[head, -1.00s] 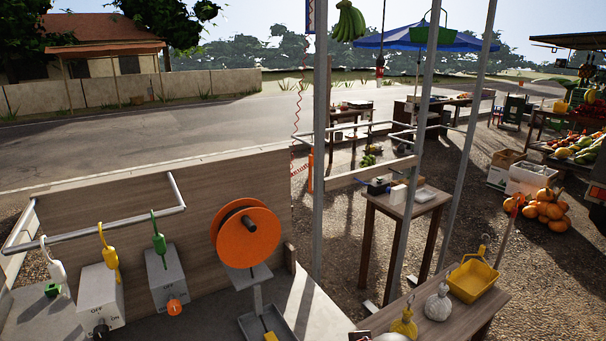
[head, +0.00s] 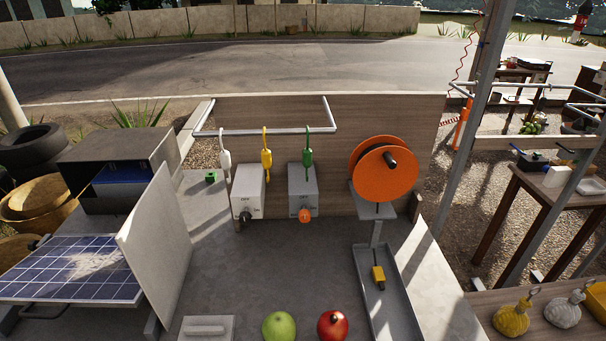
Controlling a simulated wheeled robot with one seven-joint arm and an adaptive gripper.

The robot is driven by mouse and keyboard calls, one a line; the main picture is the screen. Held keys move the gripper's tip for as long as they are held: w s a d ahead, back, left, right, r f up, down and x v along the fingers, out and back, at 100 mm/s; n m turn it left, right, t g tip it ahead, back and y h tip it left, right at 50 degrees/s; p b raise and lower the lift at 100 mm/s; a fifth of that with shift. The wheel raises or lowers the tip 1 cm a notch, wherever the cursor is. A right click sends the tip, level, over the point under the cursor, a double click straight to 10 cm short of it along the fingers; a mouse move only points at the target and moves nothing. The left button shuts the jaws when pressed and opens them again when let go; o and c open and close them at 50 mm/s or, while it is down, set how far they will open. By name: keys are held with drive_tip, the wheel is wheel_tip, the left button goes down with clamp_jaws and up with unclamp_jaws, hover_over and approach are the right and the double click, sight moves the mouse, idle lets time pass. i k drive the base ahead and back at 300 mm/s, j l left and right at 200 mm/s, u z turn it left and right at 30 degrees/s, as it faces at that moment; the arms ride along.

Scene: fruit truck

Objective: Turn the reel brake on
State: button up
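An orange reel (head: 372,180) with a dark hub stands on a grey post at the right of the workbench. To its left is a grey box (head: 303,182) with an orange knob (head: 304,215) on its front. Further left is a similar box (head: 248,185) with a black knob (head: 245,217) and small OFF and ON lettering. Below the reel, a small yellow block (head: 378,273) with a dark part sits in a grey tray (head: 395,322). I cannot tell which part is the reel brake or how it is set. My gripper is not in view.
White, yellow (head: 267,158) and green tags hang at a metal rail (head: 265,131). A green apple (head: 279,327) and a red fruit (head: 332,326) lie at the bench front. A solar panel (head: 70,268) and an upright pale board (head: 155,245) stand left. The bench middle is clear.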

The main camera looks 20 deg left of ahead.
sight(304, 215)
drive_tip(key=u, duration=1.15)
